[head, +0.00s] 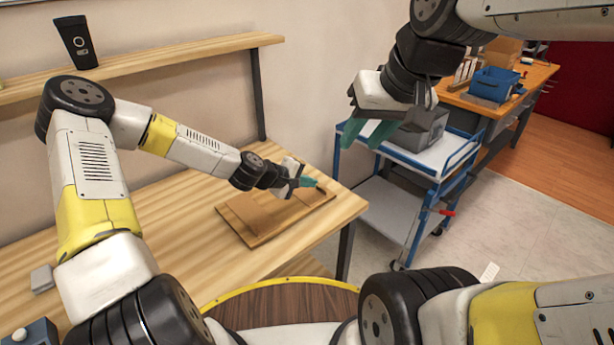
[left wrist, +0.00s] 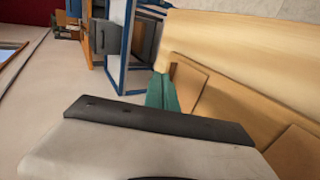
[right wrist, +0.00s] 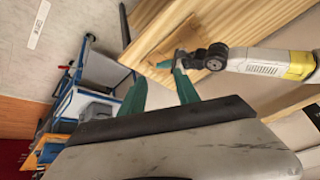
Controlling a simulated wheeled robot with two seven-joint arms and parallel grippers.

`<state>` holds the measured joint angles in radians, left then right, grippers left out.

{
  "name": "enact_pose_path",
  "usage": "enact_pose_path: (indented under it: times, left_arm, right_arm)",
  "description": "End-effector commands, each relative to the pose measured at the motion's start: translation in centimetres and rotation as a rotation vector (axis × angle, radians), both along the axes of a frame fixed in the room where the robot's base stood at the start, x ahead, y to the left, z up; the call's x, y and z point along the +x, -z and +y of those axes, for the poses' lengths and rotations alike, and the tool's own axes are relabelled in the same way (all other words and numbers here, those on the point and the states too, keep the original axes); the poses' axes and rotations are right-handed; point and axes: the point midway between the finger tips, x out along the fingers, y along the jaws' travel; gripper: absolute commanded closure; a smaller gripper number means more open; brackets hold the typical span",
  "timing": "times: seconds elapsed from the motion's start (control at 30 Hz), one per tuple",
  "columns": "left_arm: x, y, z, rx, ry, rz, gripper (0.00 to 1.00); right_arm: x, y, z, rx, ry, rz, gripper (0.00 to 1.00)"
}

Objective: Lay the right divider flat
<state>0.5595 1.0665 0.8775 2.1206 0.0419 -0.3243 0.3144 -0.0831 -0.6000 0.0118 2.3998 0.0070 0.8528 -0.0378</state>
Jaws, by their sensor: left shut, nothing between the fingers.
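A shallow brown wooden tray (head: 257,241) lies on the light wooden table. A tan panel, seemingly the right divider, shows at the tray's right end beside my left fingertips in the left wrist view (left wrist: 190,84); I cannot tell whether it is flat or slightly tilted. Another panel shows at the lower right of that view (left wrist: 297,153). My left gripper (head: 309,183) is shut and empty, low over the tray's right end, and its arm hides part of the tray. My right gripper (head: 369,134) is open and empty, high in front of the cart, away from the tray.
A blue-framed cart (head: 405,160) with a grey box (head: 425,128) stands right of the table. A wall shelf (head: 150,62) runs above the table. A workbench with a blue bin (head: 493,84) is further back. The table left of the tray is mostly clear.

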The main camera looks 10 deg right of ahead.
Motion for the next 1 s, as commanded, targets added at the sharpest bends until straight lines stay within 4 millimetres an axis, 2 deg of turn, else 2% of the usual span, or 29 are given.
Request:
enact_pose_path:
  times: [0.1, 0.2, 0.57, 1.0]
  left_arm:
    - [0.0, 0.0, 0.0, 0.000, 0.000, 0.000, 1.00]
    - [0.1, 0.0, -0.2, 0.000, 0.001, -0.001, 1.00]
    - [0.2, -0.1, -0.1, 0.000, -0.001, 0.000, 1.00]
    - [-2.9, -3.7, 4.3, 0.000, -0.004, 0.000, 1.00]
  right_arm:
    - [-1.5, 0.9, 0.0, 0.014, 0.020, -0.031, 0.62]
    - [-2.1, 1.3, 0.0, 0.021, 0.029, -0.043, 0.62]
    - [-2.3, 1.5, 0.0, 0.023, 0.032, -0.046, 0.62]
    - [-2.2, 1.5, 0.0, 0.023, 0.032, -0.046, 0.62]
